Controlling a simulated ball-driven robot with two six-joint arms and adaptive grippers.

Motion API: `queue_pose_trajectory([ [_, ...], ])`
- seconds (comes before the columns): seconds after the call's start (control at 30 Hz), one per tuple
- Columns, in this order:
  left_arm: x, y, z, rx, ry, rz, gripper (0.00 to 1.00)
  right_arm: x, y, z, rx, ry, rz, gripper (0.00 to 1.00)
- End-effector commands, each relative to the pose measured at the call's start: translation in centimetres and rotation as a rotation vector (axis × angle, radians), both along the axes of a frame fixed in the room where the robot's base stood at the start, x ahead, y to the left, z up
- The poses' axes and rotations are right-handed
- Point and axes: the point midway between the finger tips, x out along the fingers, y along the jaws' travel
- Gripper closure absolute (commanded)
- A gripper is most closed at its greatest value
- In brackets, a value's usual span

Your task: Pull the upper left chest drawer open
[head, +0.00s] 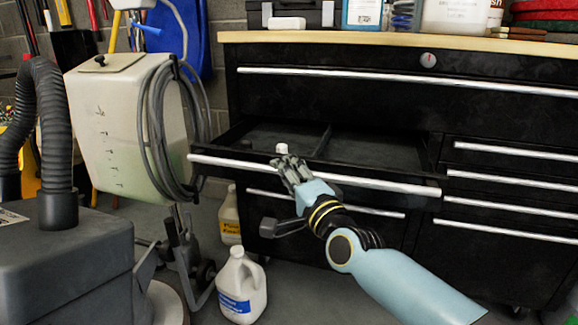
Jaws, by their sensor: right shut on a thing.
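The black chest (330,102) has a drawer (375,154) pulled out on its left side, just below the wide top drawer. I can see into it: a divider splits it, and the visible floor looks mostly bare. Its long silver handle (389,186) runs along the front edge. My right gripper (285,166) reaches in from the lower right and is shut on this handle, left of its middle, hiding a short stretch. A small white piece (282,148) shows just above the fingers. My left gripper is not in view.
A beige tank with a coiled grey hose (110,125) stands close to the drawer's left end. A white jug (240,288) and a yellow-labelled bottle (230,220) stand on the floor below. Shut drawers (500,186) fill the right side. Containers stand on the wooden top (340,39).

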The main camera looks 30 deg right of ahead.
Motion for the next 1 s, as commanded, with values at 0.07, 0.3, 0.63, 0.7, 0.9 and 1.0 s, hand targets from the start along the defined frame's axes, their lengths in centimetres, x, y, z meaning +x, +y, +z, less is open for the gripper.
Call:
queue_pose_trajectory([
  [0.07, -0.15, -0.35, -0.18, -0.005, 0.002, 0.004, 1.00, -0.31, 0.19, -0.59, -0.001, 0.012, 0.001, 1.00],
  [0.3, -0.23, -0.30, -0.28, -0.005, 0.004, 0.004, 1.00, -0.41, 0.31, -0.61, -0.001, 0.012, 0.001, 1.00],
  [0.63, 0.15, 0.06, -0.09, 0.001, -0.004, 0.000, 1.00, -0.38, 0.30, -0.53, -0.001, 0.011, 0.000, 0.65],
  [0.7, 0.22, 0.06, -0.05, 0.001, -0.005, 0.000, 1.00, -0.36, 0.30, -0.42, -0.001, 0.008, 0.001, 0.61],
  [0.9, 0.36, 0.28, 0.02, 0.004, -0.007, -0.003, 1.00, -0.33, 0.30, -0.23, 0.000, 0.004, 0.000, 0.61],
  [1.0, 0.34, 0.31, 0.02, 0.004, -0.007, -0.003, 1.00, -0.80, 0.33, -0.31, 0.000, 0.005, 0.000, 0.61],
])
